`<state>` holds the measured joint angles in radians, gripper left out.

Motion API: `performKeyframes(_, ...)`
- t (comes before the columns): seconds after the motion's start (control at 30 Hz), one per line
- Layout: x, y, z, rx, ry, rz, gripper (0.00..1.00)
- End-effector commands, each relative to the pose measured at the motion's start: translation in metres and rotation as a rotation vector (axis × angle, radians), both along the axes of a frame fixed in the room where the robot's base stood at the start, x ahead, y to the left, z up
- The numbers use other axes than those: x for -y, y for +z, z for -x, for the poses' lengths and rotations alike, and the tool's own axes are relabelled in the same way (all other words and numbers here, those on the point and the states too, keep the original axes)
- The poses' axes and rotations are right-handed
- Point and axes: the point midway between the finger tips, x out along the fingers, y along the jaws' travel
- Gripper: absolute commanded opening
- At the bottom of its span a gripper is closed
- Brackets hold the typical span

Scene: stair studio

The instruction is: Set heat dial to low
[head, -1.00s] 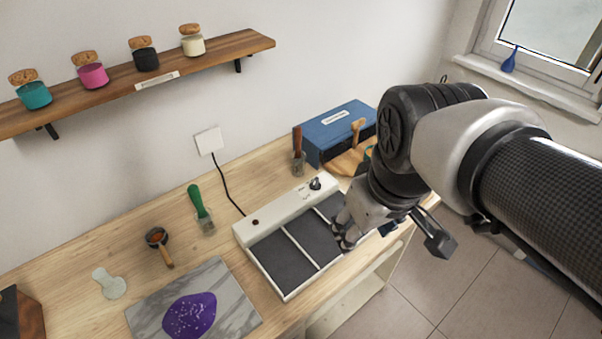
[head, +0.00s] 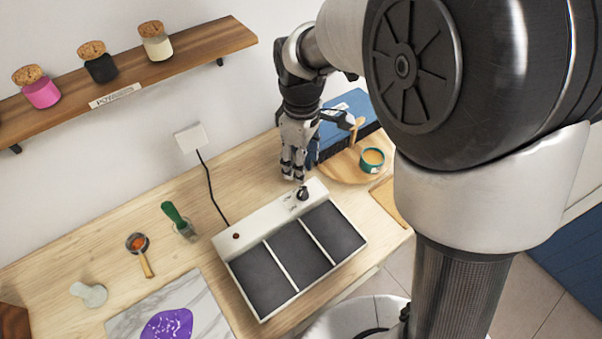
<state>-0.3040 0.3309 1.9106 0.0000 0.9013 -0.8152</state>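The heat dial (head: 302,194) is a small black knob on the white control strip at the back right of the warming plate (head: 229,244). The plate has a white frame and dark panels. Small markings lie beside the dial, too small to read. My gripper (head: 293,176) points down just behind the dial, close above the back edge of the strip. Its fingers look apart from the dial. The fingers are small in this view, and I cannot tell how far apart they are. A small red-brown light or button (head: 236,236) sits at the strip's left end.
A blue box (head: 350,104) stands behind and right of my gripper. A round wooden board (head: 345,170) holds a teal cup (head: 372,160). A green-handled brush (head: 178,219), a small pan (head: 138,243) and a marble slab (head: 190,290) lie left. A shelf (head: 190,64) hangs above.

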Motion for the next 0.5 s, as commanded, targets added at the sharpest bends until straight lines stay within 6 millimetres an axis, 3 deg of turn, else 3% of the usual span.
performKeyframes(0.03, 0.000, -0.015, 0.001, -0.004, 0.000, 0.001, 0.50)
performKeyframes(0.2, 0.000, -0.052, 0.001, -0.003, -0.001, 0.001, 0.50)
performKeyframes(0.5, 0.000, -0.100, 0.000, 0.000, -0.001, 0.000, 0.50)
